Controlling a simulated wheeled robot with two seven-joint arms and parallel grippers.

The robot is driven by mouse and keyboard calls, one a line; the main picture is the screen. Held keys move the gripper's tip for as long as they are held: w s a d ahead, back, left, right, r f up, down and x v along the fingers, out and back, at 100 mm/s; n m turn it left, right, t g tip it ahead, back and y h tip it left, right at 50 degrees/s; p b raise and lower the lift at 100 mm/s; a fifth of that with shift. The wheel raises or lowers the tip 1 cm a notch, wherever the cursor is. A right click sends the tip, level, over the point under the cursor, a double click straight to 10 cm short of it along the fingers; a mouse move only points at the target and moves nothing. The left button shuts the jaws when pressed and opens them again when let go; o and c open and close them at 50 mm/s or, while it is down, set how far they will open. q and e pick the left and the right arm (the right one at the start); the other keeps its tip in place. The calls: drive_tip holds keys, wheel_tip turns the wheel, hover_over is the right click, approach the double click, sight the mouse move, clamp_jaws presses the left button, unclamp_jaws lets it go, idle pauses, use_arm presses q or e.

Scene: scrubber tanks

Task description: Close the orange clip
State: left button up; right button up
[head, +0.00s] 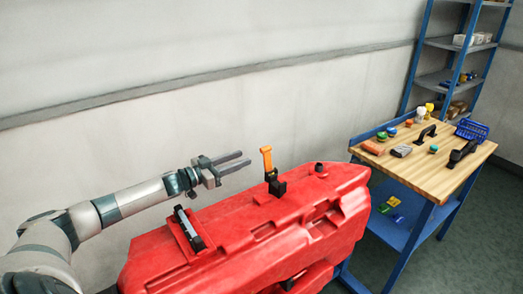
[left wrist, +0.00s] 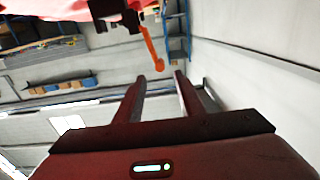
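The orange clip (head: 267,158) stands upright on a black base (head: 277,186) on top of the red tank (head: 240,226). In the left wrist view the clip (left wrist: 152,50) hangs from its dark base at the top, its end just beyond my fingertips. My left gripper (head: 243,159) is to the left of the clip in the head view, with its two fingers parallel and apart. The left wrist view shows the open fingers (left wrist: 159,76) with nothing between them. The gripper and clip appear apart. My right gripper is not in view.
A black-and-white latch (head: 188,230) and a black cap (head: 319,167) are also on the tank. A blue workbench (head: 450,182) with a wooden top holding several tools stands at the right, before a blue shelf (head: 433,80). A pale wall runs behind.

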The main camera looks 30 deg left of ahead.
sight(262, 151)
use_arm(q)
drive_tip(key=p+x, duration=0.2)
drive_tip(key=x, duration=0.6)
drive_tip(key=shift+w+d+r+p, duration=0.15)
drive_tip(key=shift+w+p, duration=0.1)
drive_tip(key=shift+p, duration=0.15)
drive_tip(key=shift+w+d, duration=0.25)
drive_tip(key=shift+w, duration=0.3)
clamp_jaws()
